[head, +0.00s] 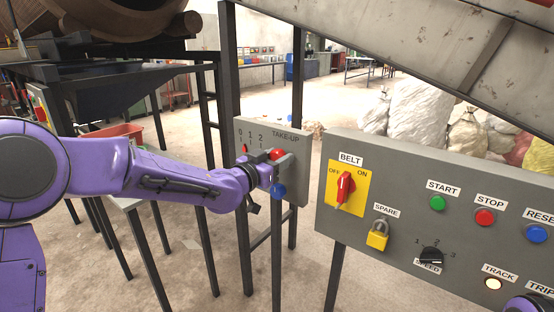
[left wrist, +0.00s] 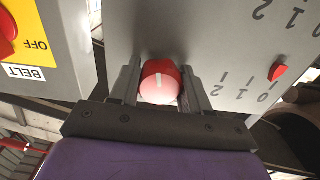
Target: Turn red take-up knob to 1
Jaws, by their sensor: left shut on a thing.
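The red take-up knob (head: 277,154) sits on the grey TAKE-UP panel (head: 297,165). My left gripper (head: 270,168) is at the panel, with its two fingers on either side of the knob. In the left wrist view the round red knob (left wrist: 160,85) is between the shut fingers (left wrist: 160,92), and a white line on its face runs up the picture. A small red pointer (head: 244,148) is on the panel's 0-1-2 scale, near the 0 end. It also shows in the left wrist view (left wrist: 278,72). My right gripper is not in view.
A blue knob (head: 278,190) is just below the red one. To the right, a grey control panel (head: 400,215) has a red BELT switch (head: 344,190), a yellow padlock (head: 377,240) and several buttons. A sloped conveyor frame (head: 440,50) passes above. Dark posts stand behind the panels.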

